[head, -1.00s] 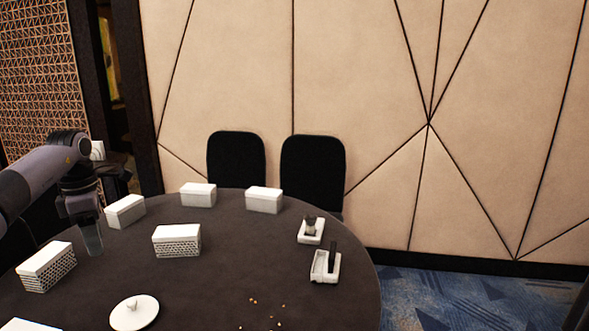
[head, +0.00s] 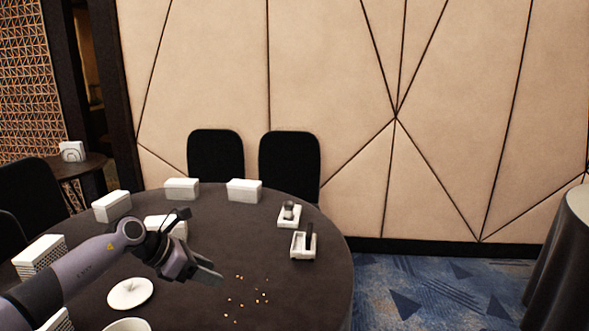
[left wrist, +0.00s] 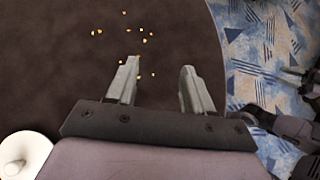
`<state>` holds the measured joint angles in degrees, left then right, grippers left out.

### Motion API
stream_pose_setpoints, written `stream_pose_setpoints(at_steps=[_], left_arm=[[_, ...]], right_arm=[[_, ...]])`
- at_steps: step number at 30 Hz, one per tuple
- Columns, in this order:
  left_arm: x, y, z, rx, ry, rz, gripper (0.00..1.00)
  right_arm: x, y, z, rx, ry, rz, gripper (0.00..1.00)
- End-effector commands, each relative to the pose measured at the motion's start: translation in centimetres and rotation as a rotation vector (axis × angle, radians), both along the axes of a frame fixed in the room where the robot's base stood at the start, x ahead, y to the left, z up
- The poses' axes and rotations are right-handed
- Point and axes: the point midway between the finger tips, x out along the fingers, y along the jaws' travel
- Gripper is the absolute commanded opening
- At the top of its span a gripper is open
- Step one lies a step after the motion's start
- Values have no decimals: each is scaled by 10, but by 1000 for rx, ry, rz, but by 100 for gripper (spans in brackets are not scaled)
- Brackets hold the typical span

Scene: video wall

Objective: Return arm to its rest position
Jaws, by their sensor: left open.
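My left gripper (head: 208,275) reaches in from the left in the head view. It is above the dark round table (head: 300,290), open, with nothing between its fingers. In the left wrist view its two fingers (left wrist: 159,70) stand apart over the dark tabletop, with scattered small yellow-orange bits (left wrist: 140,38) beyond and around the fingertips. In the head view these bits (head: 250,293) lie to the right of the gripper. My right gripper is not in the head view.
A white round lid with a knob (head: 128,294) lies left of the gripper. White boxes (head: 244,191) stand around the table's back and left. Two small white trays (head: 303,246) sit at the right. Black chairs (head: 290,163) stand behind; blue carpet (head: 430,290) lies right of the table.

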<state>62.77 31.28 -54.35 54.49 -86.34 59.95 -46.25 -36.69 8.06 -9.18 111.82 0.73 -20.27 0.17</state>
Motion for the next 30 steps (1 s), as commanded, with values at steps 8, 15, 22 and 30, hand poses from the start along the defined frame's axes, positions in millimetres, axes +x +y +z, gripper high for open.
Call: stream_pose_setpoints(at_steps=[8,15,22,30], left_arm=[[-29,-122,18,-704,4,237,52],[-54,-125,39,-1276,175,631,52],[-89,-74,14,-1712,431,1142,52],[-177,-10,-62,-1998,770,1877,52]], right_arm=[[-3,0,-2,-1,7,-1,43],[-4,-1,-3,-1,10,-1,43],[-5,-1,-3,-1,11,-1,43],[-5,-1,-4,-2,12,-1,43]])
